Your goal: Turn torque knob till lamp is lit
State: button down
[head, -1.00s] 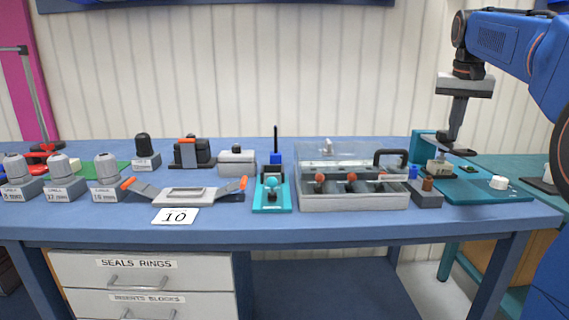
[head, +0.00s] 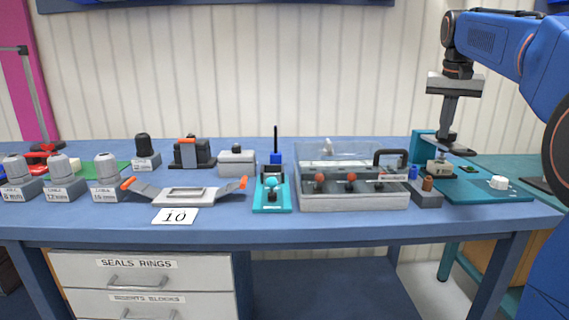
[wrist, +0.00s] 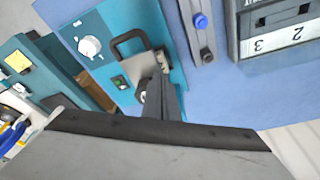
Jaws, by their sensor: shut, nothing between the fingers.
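The white round knob (head: 498,182) sits on the right part of the teal device (head: 515,194) at the right end of the bench. It also shows in the wrist view (wrist: 89,46), with a small mark beside it. A small green square in a dark frame (wrist: 120,82), possibly the lamp, lies on the same teal plate; I cannot tell whether it is lit. My gripper (head: 444,150) is shut and empty, above the left part of the device, left of the knob and apart from it. In the wrist view its fingers (wrist: 161,90) hide part of the device near a black handle.
A grey block with blue and brown pegs (head: 427,192) stands just left of the device. Left of it is a clear-lidded box (head: 352,201) with red-topped knobs. Another teal bench (head: 500,162) adjoins at the right. Air above the knob is free.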

jog(key=shift+w+a, duration=0.15)
jog(key=shift+w, duration=0.05)
jog(key=shift+s+a, duration=0.15)
dwell(0.5)
jog(key=w+v, duration=0.1)
jog(key=v, duration=0.4)
jog(key=shift+r, duration=0.55)
jog(key=shift+s+d, duration=0.15)
jog(key=shift+d, duration=0.05)
jog(key=shift+s+d+f, duration=0.2)
jog(key=shift+d+f, duration=0.4)
jog(key=shift+f, duration=0.4)
jog(key=shift+s+d+f, duration=0.2)
jog(key=shift+d+f, duration=0.35)
jog(key=shift+f, duration=0.45)
jog(key=shift+s+d+f, duration=0.2)
jog(key=shift+d+f, duration=0.4)
jog(key=shift+f, duration=0.4)
